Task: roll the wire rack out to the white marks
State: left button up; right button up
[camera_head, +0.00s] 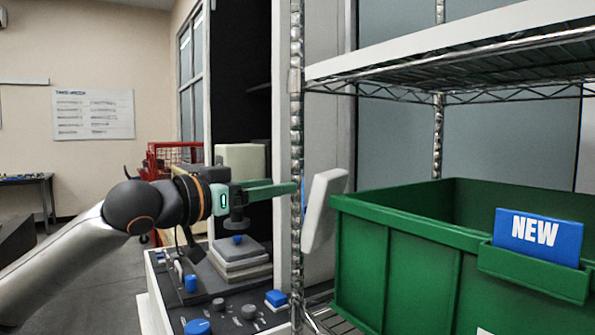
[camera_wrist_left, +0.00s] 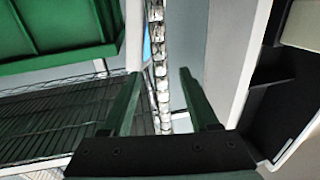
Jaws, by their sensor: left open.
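The wire rack's chrome post (camera_head: 296,120) stands upright in the middle of the head view. Its wire shelf (camera_head: 450,72) runs off to the right. My left gripper (camera_head: 295,187) reaches from the left, with its green fingers level at the post. In the left wrist view the open gripper (camera_wrist_left: 159,74) has the beaded post (camera_wrist_left: 158,50) between its two fingers, with gaps showing. The fingers do not look closed on it. No white floor marks show. My right gripper is not in view.
A green bin (camera_head: 400,262) with a blue NEW card (camera_head: 538,238) sits on the rack. A control panel (camera_head: 228,312) with knobs lies below my left gripper. A white tilted panel (camera_head: 325,210) is just right of the post. Open floor (camera_head: 95,265) shows at left.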

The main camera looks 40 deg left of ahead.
pick_arm(q)
jog(key=w+d+p, duration=0.1)
jog(key=w+p, duration=0.1)
jog(key=w, duration=0.4)
jog(key=shift+d, duration=0.15)
jog(key=shift+w, duration=0.1)
jog(key=shift+c, duration=0.4)
grip_shut()
dwell(0.9)
